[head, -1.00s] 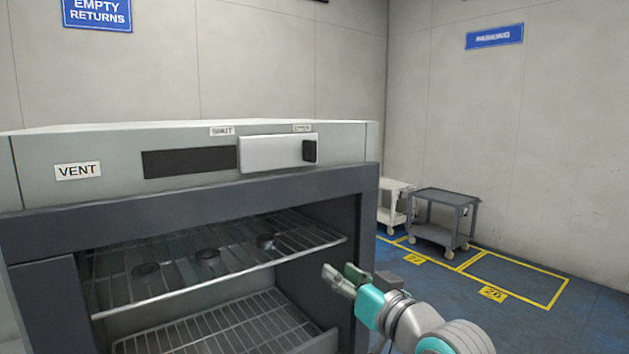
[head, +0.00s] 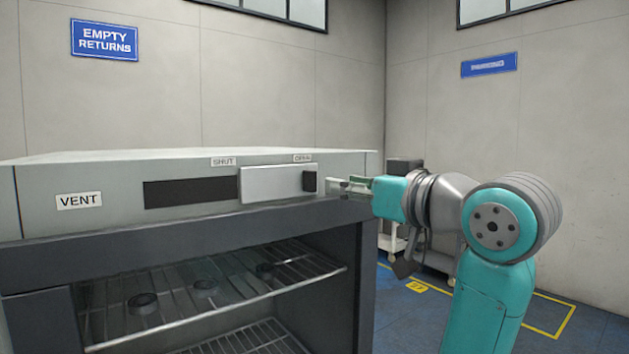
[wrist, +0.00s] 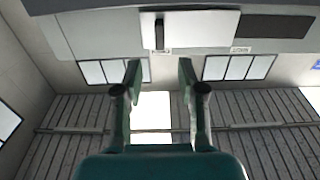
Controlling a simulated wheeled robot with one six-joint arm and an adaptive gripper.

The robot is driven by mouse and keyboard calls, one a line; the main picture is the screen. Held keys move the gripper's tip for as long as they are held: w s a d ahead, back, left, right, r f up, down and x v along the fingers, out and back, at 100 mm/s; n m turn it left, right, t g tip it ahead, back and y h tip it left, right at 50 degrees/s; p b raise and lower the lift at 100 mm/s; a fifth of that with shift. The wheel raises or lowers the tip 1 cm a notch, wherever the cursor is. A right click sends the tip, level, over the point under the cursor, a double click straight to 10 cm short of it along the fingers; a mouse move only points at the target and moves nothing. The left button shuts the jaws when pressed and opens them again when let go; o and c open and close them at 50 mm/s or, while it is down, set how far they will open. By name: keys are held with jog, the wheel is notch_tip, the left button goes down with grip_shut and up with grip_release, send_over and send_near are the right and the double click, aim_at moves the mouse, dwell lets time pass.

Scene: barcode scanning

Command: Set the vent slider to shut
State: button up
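The vent slider is a pale plate (head: 272,185) with a dark knob (head: 310,181) at its right end, on the front panel of a grey cabinet. The plate sits toward the right, with the knob below the OPEN label (head: 303,158). A dark slot (head: 190,191) shows left of the plate, below the SHUT label (head: 223,162). My gripper (head: 345,185) is just right of the knob at about its height, seemingly apart from it. In the wrist view my gripper (wrist: 159,70) is open and empty, with the knob (wrist: 159,34) beyond the gap between the fingers.
Below the panel is the cabinet's open front with wire racks (head: 215,292) holding several dark round pieces. A VENT label (head: 79,201) is at the panel's left. Carts (head: 400,235) stand behind my arm on the right. The space before the panel is clear.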

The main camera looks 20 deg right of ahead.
aim_at(314, 180)
jog(key=x, duration=0.9)
jog(key=shift+w+f, duration=0.1)
jog(key=shift+w, duration=0.05)
grip_shut()
